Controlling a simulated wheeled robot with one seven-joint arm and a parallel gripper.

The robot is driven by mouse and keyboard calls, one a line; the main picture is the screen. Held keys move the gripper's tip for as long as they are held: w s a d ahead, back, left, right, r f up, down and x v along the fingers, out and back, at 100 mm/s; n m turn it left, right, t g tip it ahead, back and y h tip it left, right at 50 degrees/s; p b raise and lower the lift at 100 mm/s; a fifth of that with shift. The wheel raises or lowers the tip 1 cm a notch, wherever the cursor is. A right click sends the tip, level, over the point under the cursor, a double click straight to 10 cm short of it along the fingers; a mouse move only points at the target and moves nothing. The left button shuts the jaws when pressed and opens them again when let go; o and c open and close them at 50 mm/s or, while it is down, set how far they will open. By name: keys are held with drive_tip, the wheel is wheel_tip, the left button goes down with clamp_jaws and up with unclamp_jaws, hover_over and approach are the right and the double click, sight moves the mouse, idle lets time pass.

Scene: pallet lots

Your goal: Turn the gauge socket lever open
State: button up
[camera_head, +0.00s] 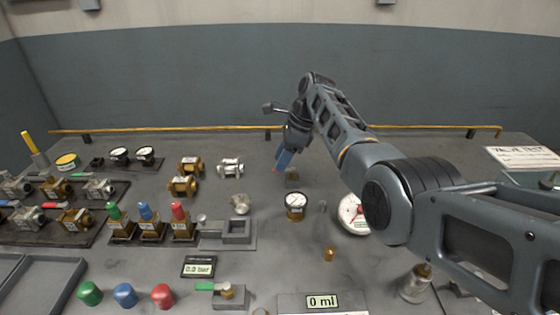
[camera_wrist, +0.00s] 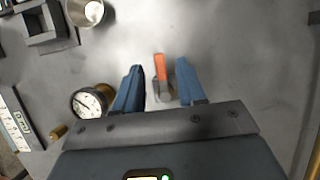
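An orange lever (camera_wrist: 160,66) stands between the two blue fingers of my gripper (camera_wrist: 159,72) in the wrist view. Visible gaps separate it from both fingers, so the gripper is open and not holding it. The lever's small metal base is partly hidden by the gripper. In the head view my gripper (camera_head: 282,167) points down beside a small brass fitting (camera_head: 292,176); the lever is mostly hidden there. A round white-faced gauge (camera_head: 295,200) stands just in front of the fitting; it also shows in the wrist view (camera_wrist: 90,102), left of the fingers.
A metal cup (camera_head: 240,204) and a grey block fixture (camera_head: 236,230) stand left of the gauge. A round white dial (camera_head: 351,214) lies right, partly behind my arm. Valves (camera_head: 183,187) crowd the left side. The bench behind my gripper looks clear up to a yellow rail (camera_head: 220,129).

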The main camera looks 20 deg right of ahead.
drive_tip(key=shift+x, duration=0.8)
drive_tip(key=shift+c, duration=0.4)
clamp_jaws()
